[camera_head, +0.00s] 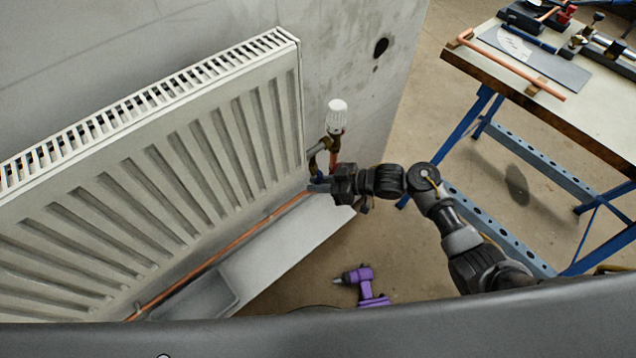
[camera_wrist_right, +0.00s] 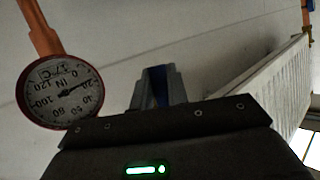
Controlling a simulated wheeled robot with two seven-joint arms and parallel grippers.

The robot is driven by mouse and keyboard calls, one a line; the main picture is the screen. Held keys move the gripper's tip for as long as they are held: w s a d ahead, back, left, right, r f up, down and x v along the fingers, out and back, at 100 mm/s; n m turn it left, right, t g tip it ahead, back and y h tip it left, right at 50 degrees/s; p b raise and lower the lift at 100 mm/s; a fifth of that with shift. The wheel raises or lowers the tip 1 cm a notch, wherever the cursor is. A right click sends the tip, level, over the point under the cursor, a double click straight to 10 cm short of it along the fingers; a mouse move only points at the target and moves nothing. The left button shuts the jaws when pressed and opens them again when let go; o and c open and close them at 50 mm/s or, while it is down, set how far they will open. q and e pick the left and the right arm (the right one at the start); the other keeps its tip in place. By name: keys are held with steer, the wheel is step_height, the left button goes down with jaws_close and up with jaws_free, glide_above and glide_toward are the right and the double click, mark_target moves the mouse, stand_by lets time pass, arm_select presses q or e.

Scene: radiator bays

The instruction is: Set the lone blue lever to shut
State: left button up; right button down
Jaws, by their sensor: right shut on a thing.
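My right gripper (camera_head: 327,186) reaches in from the right to the pipework at the radiator's lower right corner. In the right wrist view it is shut on the blue lever (camera_wrist_right: 158,84), of which a narrow blue strip shows between the grey fingers. In the head view a little blue shows at the gripper's tip, below the valve; the gripper hides most of the lever, so I cannot tell its angle to the pipe. A round dial gauge (camera_wrist_right: 62,92) with a red rim, marked IN and °C, is left of the fingers. My left gripper is out of view.
The radiator (camera_head: 170,170) fills the left, with a white-capped valve (camera_head: 337,116) at its right end and a copper pipe (camera_head: 225,250) below. A purple drill (camera_head: 367,288) lies on the floor. A workbench (camera_head: 545,90) with tools stands at the right.

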steer(key=shift+s+a+m+g+y+b, duration=0.3)
steer(key=shift+a+m+y, duration=0.1)
steer(key=shift+m+y, duration=0.45)
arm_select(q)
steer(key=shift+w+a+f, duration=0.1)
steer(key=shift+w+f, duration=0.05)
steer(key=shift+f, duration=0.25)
arm_select(e)
steer(key=shift+s+a+r+m+y, duration=0.2)
steer(key=shift+r+m+y, duration=0.1)
steer(key=shift+m+y, duration=0.25)
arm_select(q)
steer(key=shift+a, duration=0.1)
arm_select(e)
steer(key=c, duration=1.4)
jaws_free()
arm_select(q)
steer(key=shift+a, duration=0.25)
